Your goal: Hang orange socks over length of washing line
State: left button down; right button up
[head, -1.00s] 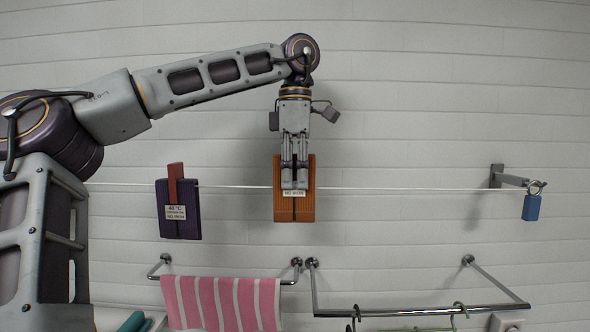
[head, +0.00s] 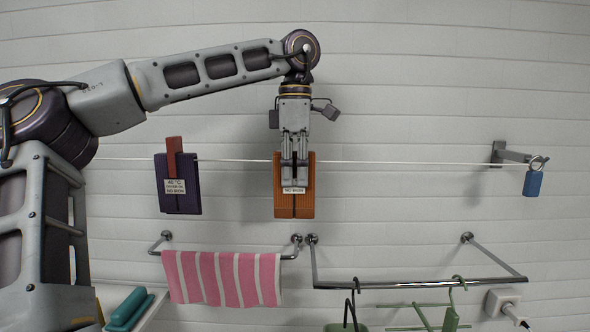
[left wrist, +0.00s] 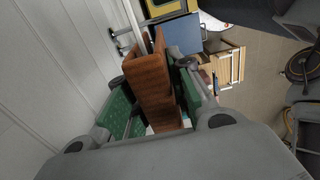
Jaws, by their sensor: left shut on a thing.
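The orange socks (head: 285,208), a folded ribbed pair with a white label, are at the washing line (head: 410,164) in the middle of the head view. The line shows on both sides, just below their top edge. I cannot tell whether they rest on it. My left gripper (head: 294,185) comes from above and is shut on the orange socks, its fingers covering their middle. In the left wrist view the socks (left wrist: 151,85) stand between the green-padded fingers. My right gripper is not in view.
Purple socks (head: 182,198) with a brown peg (head: 174,150) hang on the line to the left. A blue padlock (head: 533,184) hangs at the right bracket (head: 512,153). Below are a pink striped towel (head: 223,279) and a metal rail (head: 415,285). The line between orange socks and bracket is clear.

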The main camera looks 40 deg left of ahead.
pick_arm(q)
jog(key=c, duration=1.2)
grip_release()
jog(key=shift+o, duration=0.2)
jog(key=shift+r, duration=0.15)
jog(key=shift+r, duration=3.65)
jog(key=shift+f, duration=0.1)
